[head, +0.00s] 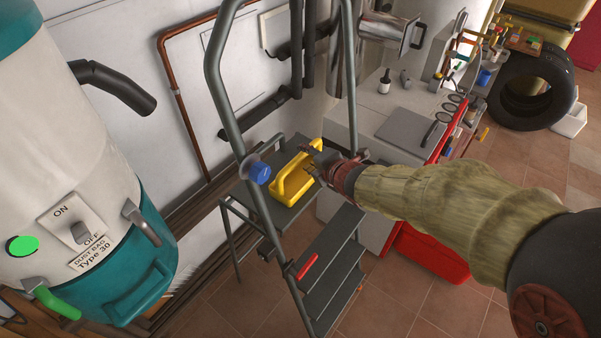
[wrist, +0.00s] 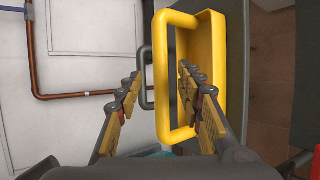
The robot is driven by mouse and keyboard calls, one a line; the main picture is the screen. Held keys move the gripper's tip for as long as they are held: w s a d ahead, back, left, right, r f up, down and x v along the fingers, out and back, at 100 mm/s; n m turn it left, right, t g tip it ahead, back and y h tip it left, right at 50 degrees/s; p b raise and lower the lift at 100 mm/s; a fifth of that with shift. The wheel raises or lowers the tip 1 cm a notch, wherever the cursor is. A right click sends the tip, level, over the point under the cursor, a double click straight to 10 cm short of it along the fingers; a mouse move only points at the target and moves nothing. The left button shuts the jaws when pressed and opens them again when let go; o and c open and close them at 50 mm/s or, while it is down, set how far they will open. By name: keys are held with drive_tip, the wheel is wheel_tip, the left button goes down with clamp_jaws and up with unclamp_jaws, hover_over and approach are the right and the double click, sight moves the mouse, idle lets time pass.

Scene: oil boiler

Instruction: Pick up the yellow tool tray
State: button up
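The yellow tool tray (head: 292,185) sits on the top platform of a grey stepladder in the head view. In the wrist view its tall yellow handle (wrist: 162,75) stands close ahead, with the tray body to the right of it. My gripper (head: 317,167) is at the tray's right side in the head view. In the wrist view my gripper (wrist: 158,80) is open. The handle's left bar shows between the two fingers, and the right finger overlaps the handle's opening and the tray body. I cannot tell whether a finger touches the tray. The tray's contents are not clear.
A copper pipe (head: 180,105) runs along the wall behind.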

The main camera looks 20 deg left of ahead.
sight(305, 155)
drive_tip(key=x, duration=0.4)
drive_tip(key=shift+w+a+f+b, duration=0.1)
drive_tip(key=shift+w+f+b, duration=0.2)
drive_tip(key=shift+c, duration=0.2)
clamp_jaws()
drive_tip(key=shift+r, duration=0.1)
idle(0.6)
